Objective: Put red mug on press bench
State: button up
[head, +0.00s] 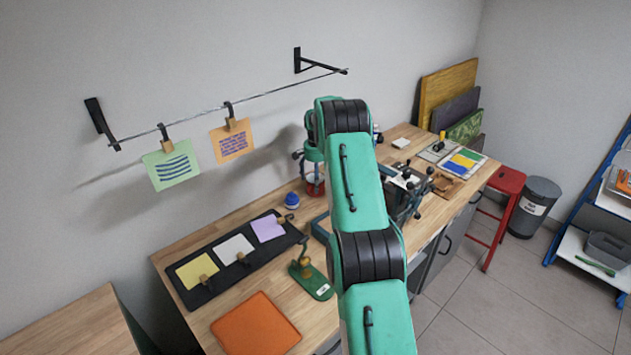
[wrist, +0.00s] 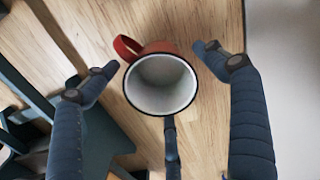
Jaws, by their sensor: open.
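The red mug (wrist: 162,84) stands upright on a wooden surface in the wrist view, its white inside and dark rim facing me. Its red handle points to the upper left. My gripper (wrist: 155,62) is open, with dark fingers spread either side of the mug and another finger below it. I cannot tell whether any finger touches it. In the head view a red shape, likely the mug (head: 314,187), shows below my arm's end on the long wooden bench (head: 235,225). A dark press-like machine (head: 408,188) stands on that bench, partly hidden by my arm.
A black tray (head: 205,293) with coloured cards, an orange sheet (head: 257,324), a green tool (head: 312,280) and a blue knob-like item (head: 291,200) lie on the bench. A red stool (head: 507,180) stands right. Cards hang from a wall line above.

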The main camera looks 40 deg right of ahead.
jog(key=shift+r, duration=0.15)
notch_tip(320, 180, up, 8)
jog(key=p, duration=0.1)
jog(key=shift+f, duration=0.25)
dwell(1.0)
jog(key=s+a+r+n+y+b, duration=0.25)
jog(key=s+a, duration=0.35)
jog(key=a, duration=0.7)
jog(key=s+a+r+n+g+y+b, duration=0.1)
jog(key=s+a+r+n, duration=0.4)
jog(key=a, duration=0.8)
jog(key=s+a+r+n+y+b, duration=0.25)
jog(key=s+a, duration=0.55)
jog(key=a, duration=0.6)
jog(key=s+a+r+n+t+h+p, duration=0.2)
jog(key=s+a+r+h+p, duration=0.2)
jog(key=s+a+r, duration=0.75)
jog(key=s+a+r+n+t+h+p, duration=0.1)
jog(key=s+r+t, duration=0.1)
jog(key=s, duration=0.6)
jog(key=s+a+r+t+h+p, duration=0.1)
jog(key=s+a+r+t, duration=0.1)
jog(key=s+r, duration=0.3)
jog(key=shift+s+a+r+n+t, duration=0.2)
jog(key=shift+s+n+t, duration=0.15)
jog(key=shift+s, duration=1.5)
